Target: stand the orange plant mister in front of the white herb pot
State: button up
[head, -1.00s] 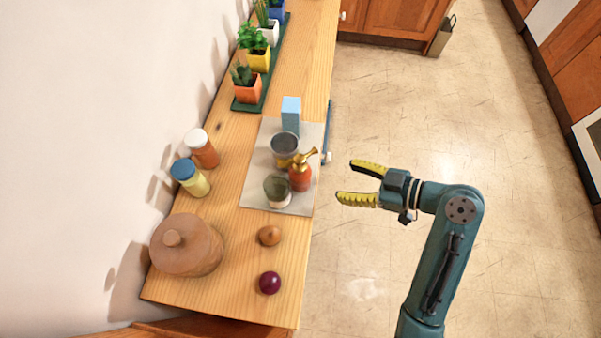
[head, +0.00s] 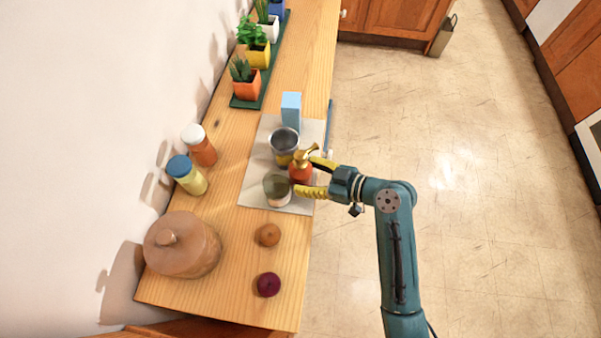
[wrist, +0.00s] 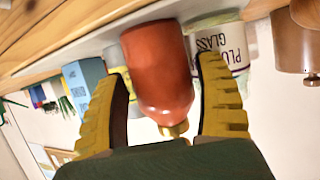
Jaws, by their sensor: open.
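The orange plant mister (head: 301,170) with its brass spray top stands upright on a pale mat (head: 251,180) on the wooden counter. My gripper (head: 312,176) is open, with its yellow fingers reaching to either side of the mister. In the wrist view the mister (wrist: 158,70) lies between the two spread fingers, and I cannot tell whether either touches it. The white herb pot (head: 267,30) stands at the far end in a row of pots on a green tray (head: 246,104).
A metal-rimmed jar (head: 284,147), a green-topped jar (head: 277,190) and a blue box (head: 291,110) crowd the mister. The counter right of the tray is clear.

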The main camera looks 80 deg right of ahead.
jog(key=shift+x, duration=0.8)
jog(key=c, duration=0.8)
jog(key=shift+r, duration=0.2)
jog(key=shift+c, duration=0.6)
